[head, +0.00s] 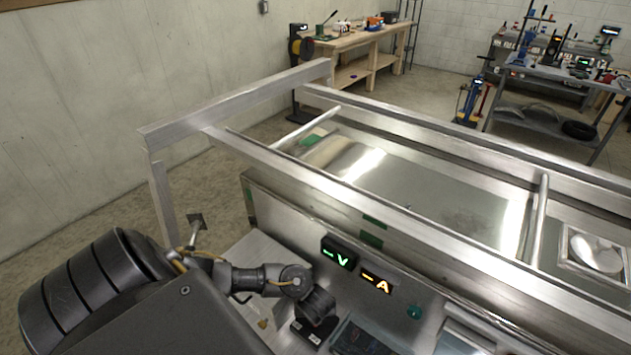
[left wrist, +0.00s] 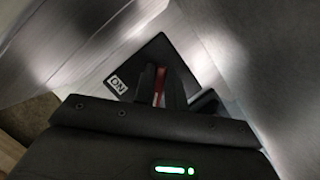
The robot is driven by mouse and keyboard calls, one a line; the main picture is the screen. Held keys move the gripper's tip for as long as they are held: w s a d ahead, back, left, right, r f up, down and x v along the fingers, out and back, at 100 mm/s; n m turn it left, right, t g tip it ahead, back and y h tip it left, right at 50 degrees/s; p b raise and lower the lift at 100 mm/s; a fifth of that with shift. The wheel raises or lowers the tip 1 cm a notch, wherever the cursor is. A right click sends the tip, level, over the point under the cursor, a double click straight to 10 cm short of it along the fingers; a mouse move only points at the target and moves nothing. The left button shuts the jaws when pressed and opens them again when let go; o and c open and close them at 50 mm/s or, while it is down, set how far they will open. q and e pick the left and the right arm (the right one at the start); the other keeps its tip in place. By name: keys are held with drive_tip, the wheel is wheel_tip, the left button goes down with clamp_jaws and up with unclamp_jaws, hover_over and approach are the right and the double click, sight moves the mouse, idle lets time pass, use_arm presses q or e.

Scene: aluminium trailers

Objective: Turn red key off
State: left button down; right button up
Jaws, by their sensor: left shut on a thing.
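The red key (left wrist: 159,86) shows in the left wrist view as a narrow red strip between the two dark fingers of my left gripper (left wrist: 161,82). The gripper is shut on it. The key sits over a black plate (left wrist: 150,56) with a white ON label (left wrist: 117,84) to the left of the fingers. In the head view my left gripper (head: 317,310) is low in the middle, over the panel, and hides the key. The black plate's lower edge with white labels (head: 306,334) shows just below it. My right gripper is not in view.
On the panel, a green V display (head: 339,254) and an orange A display (head: 377,284) are lit, with a green knob (head: 414,312) to the right. The aluminium trailer frame rail (head: 330,189) runs diagonally behind them. A wooden workbench (head: 362,38) stands far back.

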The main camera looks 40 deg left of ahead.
use_arm(q)
drive_tip(key=shift+r+n+p, duration=0.1)
drive_tip(key=shift+n+p, duration=0.25)
drive_tip(key=shift+n, duration=0.15)
drive_tip(key=c, duration=1.4)
unclamp_jaws()
drive_tip(key=shift+c, duration=0.2)
